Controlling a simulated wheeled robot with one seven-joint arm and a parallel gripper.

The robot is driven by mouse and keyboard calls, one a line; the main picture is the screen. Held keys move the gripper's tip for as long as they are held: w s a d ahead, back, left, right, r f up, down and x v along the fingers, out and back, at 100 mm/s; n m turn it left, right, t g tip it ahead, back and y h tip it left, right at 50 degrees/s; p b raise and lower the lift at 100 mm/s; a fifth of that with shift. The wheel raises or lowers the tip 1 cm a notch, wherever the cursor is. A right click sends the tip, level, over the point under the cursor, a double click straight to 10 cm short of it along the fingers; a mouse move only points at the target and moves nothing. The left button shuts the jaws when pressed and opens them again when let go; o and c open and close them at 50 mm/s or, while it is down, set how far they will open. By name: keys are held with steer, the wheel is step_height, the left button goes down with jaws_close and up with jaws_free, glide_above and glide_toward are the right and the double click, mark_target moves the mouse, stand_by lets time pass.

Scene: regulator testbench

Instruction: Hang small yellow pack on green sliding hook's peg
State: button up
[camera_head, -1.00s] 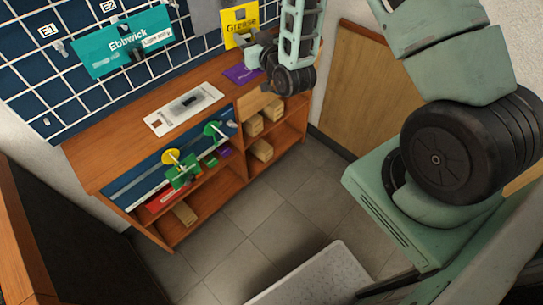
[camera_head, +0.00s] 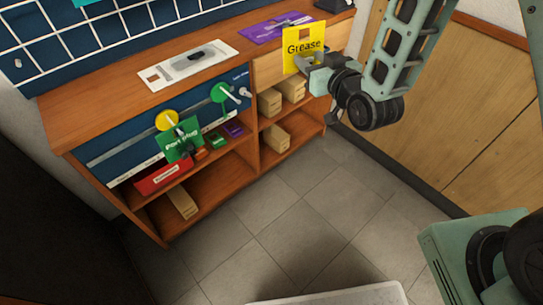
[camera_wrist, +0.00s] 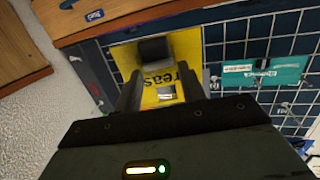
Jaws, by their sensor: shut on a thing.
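The small yellow pack (camera_head: 303,41), marked "Grease", is upright in my gripper (camera_head: 314,62), near the right end of the bench. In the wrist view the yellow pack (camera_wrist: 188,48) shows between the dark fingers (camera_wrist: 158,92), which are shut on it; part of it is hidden. The green sliding hook (camera_head: 220,92) is a round green disc on the rail of the blue front panel, left of my gripper. Its pale peg (camera_head: 236,95) sticks out toward the lower right and looks empty. The pack is well apart from it.
A yellow sliding hook (camera_head: 167,120) carries a green pack (camera_head: 180,142) left of the green hook. A white plate (camera_head: 188,66) and a purple pack (camera_head: 276,28) lie on the bench top. Shelves below hold wooden blocks (camera_head: 276,137) and small packs. Open floor lies in front.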

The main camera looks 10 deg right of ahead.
steer(key=s+a+f+n+g+y+b, duration=0.2)
steer(key=s+a+f+b, duration=0.25)
steer(key=f+b, duration=0.35)
steer(key=s+a+f+n+g+y+b, duration=0.1)
steer(key=s+a+f+b, duration=0.3)
steer(key=a+f+b, duration=0.25)
steer(key=b+x, duration=0.2)
steer(key=x, duration=0.7)
steer(key=shift+w+a+y, duration=0.25)
steer(key=shift+a+y, duration=0.05)
steer(key=shift+f, duration=0.1)
stand_by(0.7)
steer(key=o, duration=1.1)
